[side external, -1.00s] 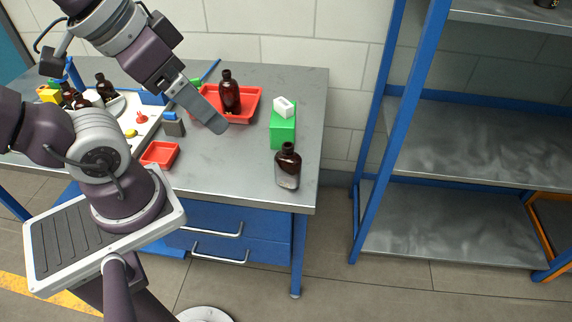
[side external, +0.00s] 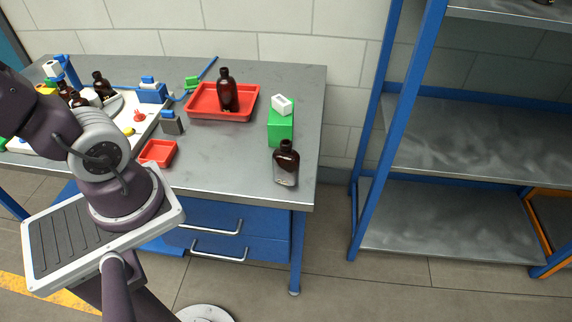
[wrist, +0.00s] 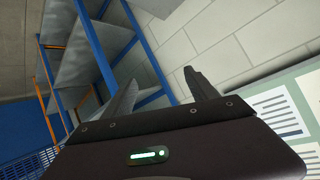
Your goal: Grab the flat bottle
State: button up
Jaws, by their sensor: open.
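A flat, dark amber bottle (side external: 286,164) with a pale lower part stands upright near the right front edge of the grey table (side external: 232,170). Another amber bottle (side external: 227,92), rounder in shape, stands in a red tray (side external: 201,108) towards the back. My gripper (wrist: 158,84) is open and empty in the wrist view, its two fingers spread apart. It points at the wall and shelving, and no bottle shows there. In the side view my gripper is out of frame, well away from the flat bottle.
A green block (side external: 280,128) with a white box (side external: 282,104) on it stands just behind the flat bottle. A small red tray (side external: 158,152) and several more bottles are at the left. A blue-framed shelf (side external: 470,150) stands to the right. The table's middle is clear.

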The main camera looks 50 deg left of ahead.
aim_at(297, 171)
jog(key=w+a+r+m+t+h, duration=0.1)
jog(key=w+r+m+t+h, duration=0.2)
jog(key=w, duration=0.4)
jog(key=w+r+m+t+h, duration=0.1)
jog(key=w+m+t+h, duration=0.2)
jog(key=w+m, duration=0.3)
jog(key=s+d+f+m+g+h, duration=0.2)
jog(key=s+f+g+h, duration=0.3)
jog(key=f, duration=0.2)
jog(key=s+d+f+m+g+h, duration=0.2)
jog(key=s+f+g+h, duration=0.35)
jog(key=f, duration=3.15)
jog(key=shift+w+f, duration=0.25)
jog(key=shift+f, duration=0.1)
jog(key=x, duration=0.7)
jog(key=shift+w+a+f, duration=0.1)
jog(key=shift+w+a, duration=0.05)
jog(key=shift+w, duration=0.2)
jog(key=shift+t, duration=0.35)
grip_shut()
